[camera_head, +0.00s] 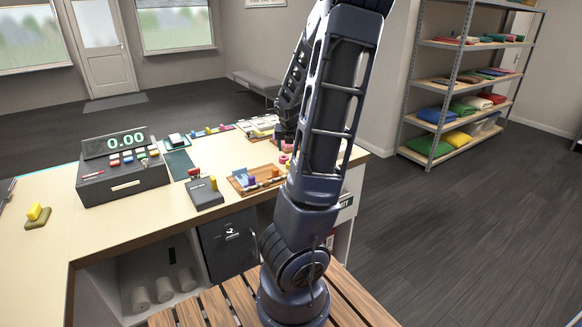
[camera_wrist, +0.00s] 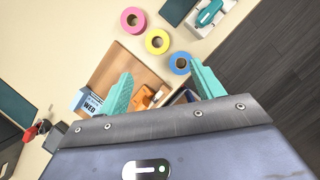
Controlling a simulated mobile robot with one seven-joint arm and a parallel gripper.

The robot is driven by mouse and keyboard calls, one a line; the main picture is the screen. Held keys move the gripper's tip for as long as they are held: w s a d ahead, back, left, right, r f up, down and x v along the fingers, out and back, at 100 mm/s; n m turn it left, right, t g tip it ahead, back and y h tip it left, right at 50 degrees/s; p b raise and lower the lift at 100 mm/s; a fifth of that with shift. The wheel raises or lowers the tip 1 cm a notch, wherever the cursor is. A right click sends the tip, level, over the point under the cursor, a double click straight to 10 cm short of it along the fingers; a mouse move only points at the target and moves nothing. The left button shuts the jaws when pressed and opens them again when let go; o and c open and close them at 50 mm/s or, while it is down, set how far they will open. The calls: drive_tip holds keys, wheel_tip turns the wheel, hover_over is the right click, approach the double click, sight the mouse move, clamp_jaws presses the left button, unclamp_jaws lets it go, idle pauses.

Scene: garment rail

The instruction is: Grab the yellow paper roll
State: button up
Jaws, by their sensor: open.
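The yellow paper roll (camera_wrist: 148,43) lies flat on the counter in the wrist view, its dark core hole facing up. It sits between a pink roll (camera_wrist: 125,20) and a blue roll (camera_wrist: 173,63), in a slanting row. My gripper (camera_wrist: 161,69) is open and empty, its two teal fingers pointing down toward the counter. The yellow roll appears just beyond the fingertips, between them sideways; the blue roll is near the right fingertip. In the head view my gripper end (camera_head: 281,134) is above the counter's back right part. I cannot make out the yellow roll there; my arm covers part of that area.
A brown tray (camera_wrist: 112,65) with small items lies beside the rolls. A teal stapler-like object (camera_wrist: 209,12) is at the upper right. In the head view, the cash register (camera_head: 122,172) and a card terminal (camera_head: 204,193) stand left on the counter (camera_head: 140,221).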

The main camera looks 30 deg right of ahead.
drive_tip(key=shift+d, duration=0.2)
drive_tip(key=shift+x, duration=2.85)
drive_tip(key=shift+w+x, duration=0.2)
drive_tip(key=shift+x, duration=1.05)
drive_tip(key=shift+w+x, duration=0.2)
drive_tip(key=shift+x, duration=1.05)
drive_tip(key=shift+a+r, duration=0.1)
drive_tip(key=shift+a, duration=0.1)
drive_tip(key=c, duration=1.1)
wheel_tip(320, 180, up, 20)
drive_tip(key=shift+f, duration=0.1)
